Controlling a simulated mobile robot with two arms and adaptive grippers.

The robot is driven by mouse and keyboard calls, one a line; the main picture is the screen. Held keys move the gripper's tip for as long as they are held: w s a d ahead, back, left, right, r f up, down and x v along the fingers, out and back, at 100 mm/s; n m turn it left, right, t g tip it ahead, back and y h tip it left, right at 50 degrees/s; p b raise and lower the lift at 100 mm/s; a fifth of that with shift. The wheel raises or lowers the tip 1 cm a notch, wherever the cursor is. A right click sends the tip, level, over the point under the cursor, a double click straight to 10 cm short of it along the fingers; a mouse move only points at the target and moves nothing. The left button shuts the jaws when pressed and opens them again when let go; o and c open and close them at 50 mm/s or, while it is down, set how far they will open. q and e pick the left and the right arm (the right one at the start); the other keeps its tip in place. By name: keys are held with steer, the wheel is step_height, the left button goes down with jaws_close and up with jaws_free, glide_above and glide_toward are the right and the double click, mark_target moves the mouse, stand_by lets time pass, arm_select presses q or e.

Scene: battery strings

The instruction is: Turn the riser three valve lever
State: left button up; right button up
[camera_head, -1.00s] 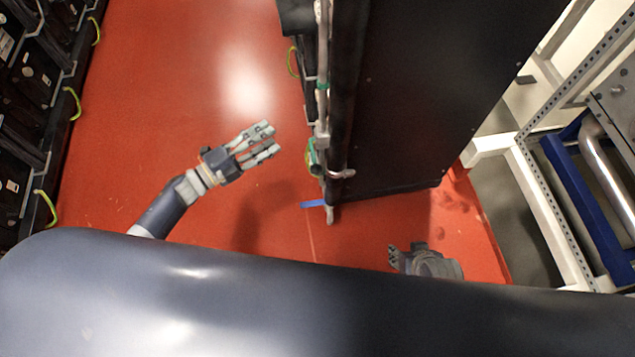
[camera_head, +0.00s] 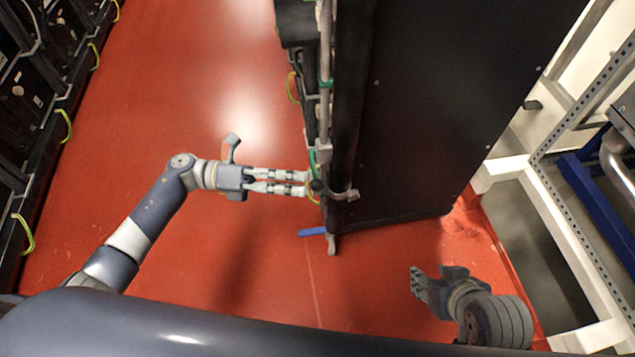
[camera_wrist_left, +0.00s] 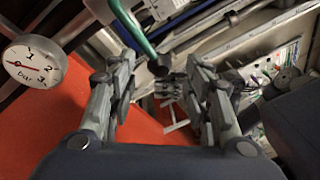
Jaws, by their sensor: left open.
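My left gripper (camera_head: 306,183) is open, its fingertips close to the grey riser pipe (camera_head: 325,75) on the edge of the black cabinet. A green lever (camera_head: 312,163) is at the pipe by the fingertips. In the left wrist view a green lever (camera_wrist_left: 134,32) reaches down between the open fingers (camera_wrist_left: 160,75), toward their tips; I see no clear grip on it. A blue lever (camera_head: 312,231) sticks out left, lower on the pipe end. I cannot tell which lever is riser three's.
Battery racks (camera_head: 30,100) line the left, with open red floor (camera_head: 190,90) between. A white frame (camera_head: 555,200) stands at right. A round pressure gauge (camera_wrist_left: 36,62) is left in the left wrist view.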

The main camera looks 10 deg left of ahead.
mark_target(318, 184)
arm_select(q)
steer(key=d, duration=0.5)
steer(key=shift+w, duration=0.1)
jaws_close()
steer(key=shift+r, duration=0.1)
